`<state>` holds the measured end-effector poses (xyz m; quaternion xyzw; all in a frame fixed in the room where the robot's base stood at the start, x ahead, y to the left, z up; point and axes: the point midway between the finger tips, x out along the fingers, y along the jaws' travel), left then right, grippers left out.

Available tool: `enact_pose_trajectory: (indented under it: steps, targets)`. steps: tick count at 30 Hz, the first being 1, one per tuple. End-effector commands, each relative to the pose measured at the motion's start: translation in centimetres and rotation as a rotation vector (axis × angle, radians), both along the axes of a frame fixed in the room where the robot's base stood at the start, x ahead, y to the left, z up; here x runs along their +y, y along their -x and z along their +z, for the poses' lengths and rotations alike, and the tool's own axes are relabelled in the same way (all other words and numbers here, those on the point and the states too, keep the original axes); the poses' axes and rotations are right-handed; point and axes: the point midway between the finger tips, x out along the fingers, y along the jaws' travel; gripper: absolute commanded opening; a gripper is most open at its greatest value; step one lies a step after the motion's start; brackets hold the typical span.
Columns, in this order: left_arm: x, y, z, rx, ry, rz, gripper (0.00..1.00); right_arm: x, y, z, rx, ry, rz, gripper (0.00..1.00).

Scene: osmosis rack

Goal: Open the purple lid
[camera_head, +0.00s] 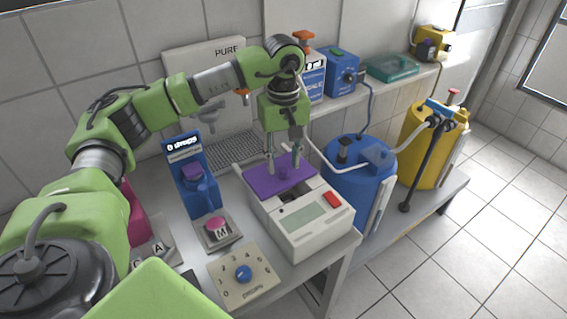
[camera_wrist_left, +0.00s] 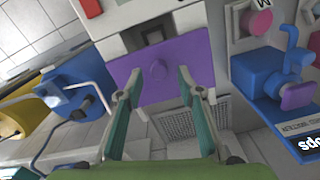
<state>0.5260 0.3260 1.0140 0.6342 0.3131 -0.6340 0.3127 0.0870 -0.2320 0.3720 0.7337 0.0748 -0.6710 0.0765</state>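The purple lid (camera_head: 263,181) lies flat on top of a white box-shaped device (camera_head: 292,222) and looks closed. My right gripper is not in view.
Left of the device are a blue dispenser (camera_head: 193,185), a pink button (camera_head: 217,228) and a dial plate (camera_head: 243,275). Blue (camera_head: 358,182) and yellow (camera_head: 417,150) barrels stand to the right. Floor at right is clear.

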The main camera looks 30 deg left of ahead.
Motion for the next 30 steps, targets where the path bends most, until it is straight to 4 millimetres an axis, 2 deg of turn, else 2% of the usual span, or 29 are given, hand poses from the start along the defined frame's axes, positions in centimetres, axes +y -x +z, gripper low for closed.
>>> enact_pose_trajectory:
  steps: [6,15,17,19,20,25,30]
  targets:
    - [0.0,0.0,-1.9,0.001,-0.001,0.0,0.34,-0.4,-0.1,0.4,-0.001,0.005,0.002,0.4]
    - [0.0,0.0,-2.2,-0.001,0.001,0.0,0.34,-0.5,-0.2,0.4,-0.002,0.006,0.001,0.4]
    - [0.0,0.0,-2.2,-0.001,0.001,0.0,0.21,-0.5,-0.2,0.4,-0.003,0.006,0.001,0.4]
    - [0.0,0.0,-2.2,-0.001,0.001,0.0,0.03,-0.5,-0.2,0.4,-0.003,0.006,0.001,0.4]
    - [0.0,0.0,-2.2,-0.001,0.001,0.0,0.0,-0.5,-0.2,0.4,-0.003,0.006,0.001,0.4]
    - [0.2,-0.1,-2.2,-0.001,0.001,0.001,0.0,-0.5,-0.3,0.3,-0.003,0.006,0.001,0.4]
    - [2.5,-1.1,-2.2,-0.002,0.001,0.005,0.0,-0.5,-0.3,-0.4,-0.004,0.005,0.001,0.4]
